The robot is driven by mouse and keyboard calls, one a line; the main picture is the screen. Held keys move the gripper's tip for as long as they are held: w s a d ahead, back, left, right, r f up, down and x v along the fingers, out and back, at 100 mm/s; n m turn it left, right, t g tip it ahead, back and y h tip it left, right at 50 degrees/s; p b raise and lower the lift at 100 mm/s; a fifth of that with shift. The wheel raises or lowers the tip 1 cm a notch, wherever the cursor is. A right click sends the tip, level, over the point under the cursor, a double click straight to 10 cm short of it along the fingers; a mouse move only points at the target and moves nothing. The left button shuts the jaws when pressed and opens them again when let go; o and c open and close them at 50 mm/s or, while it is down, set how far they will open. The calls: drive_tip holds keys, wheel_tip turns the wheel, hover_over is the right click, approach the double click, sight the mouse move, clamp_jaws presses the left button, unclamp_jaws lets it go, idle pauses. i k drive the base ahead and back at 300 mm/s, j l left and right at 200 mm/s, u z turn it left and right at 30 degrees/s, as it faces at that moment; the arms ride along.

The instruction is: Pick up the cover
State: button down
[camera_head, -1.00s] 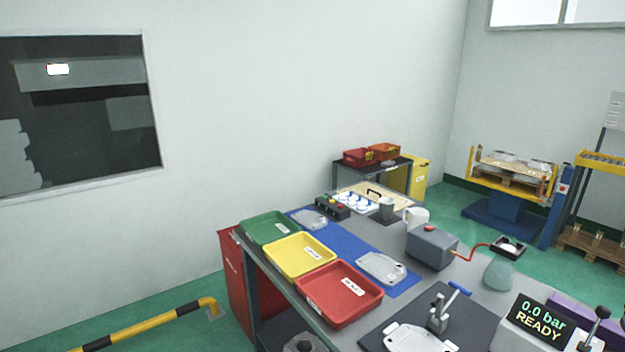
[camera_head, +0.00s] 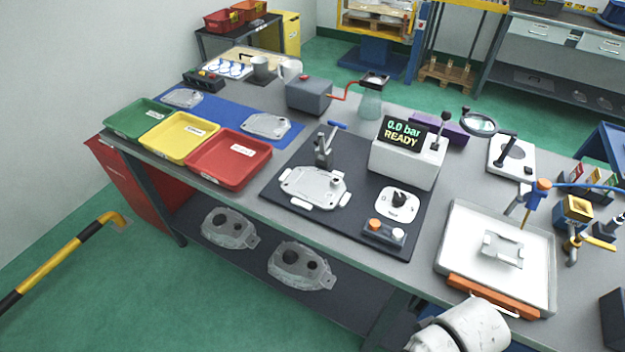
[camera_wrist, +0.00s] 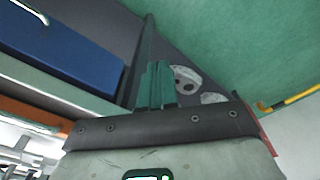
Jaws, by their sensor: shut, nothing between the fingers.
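Several flat grey cast covers show in the head view, and I cannot tell which one the task means. One cover (camera_head: 267,125) lies on the blue mat, with another (camera_head: 183,97) farther back on it. A larger cover plate (camera_head: 312,188) sits on the dark mat beside a blue-handled clamp (camera_head: 325,147). A small casting (camera_head: 502,249) lies in the white tray (camera_head: 453,236). My gripper (camera_wrist: 157,70) shows in the wrist view, its teal fingers together and empty, apart from any cover. In the head view, only a white part of my arm shows at the bottom.
Green, yellow and red trays (camera_head: 243,161) line the left of the bench. A pressure tester (camera_head: 408,152) reads "0.0 bar READY". Two castings (camera_head: 229,228) rest on the lower shelf. A yellow-black rail (camera_head: 60,262) stands on the floor at left.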

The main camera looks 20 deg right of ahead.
sight(319, 189)
drive_tip(key=i+j, duration=0.2)
drive_tip(key=j, duration=0.2)
drive_tip(key=i+j, duration=0.15)
drive_tip(key=j, duration=0.25)
drive_tip(key=i+j, duration=0.2)
drive_tip(key=j, duration=0.2)
drive_tip(key=i+j, duration=0.2)
drive_tip(key=j, duration=0.2)
drive_tip(key=i+j, duration=0.2)
drive_tip(key=j, duration=0.2)
drive_tip(key=i+j, duration=0.15)
drive_tip(key=j, duration=0.2)
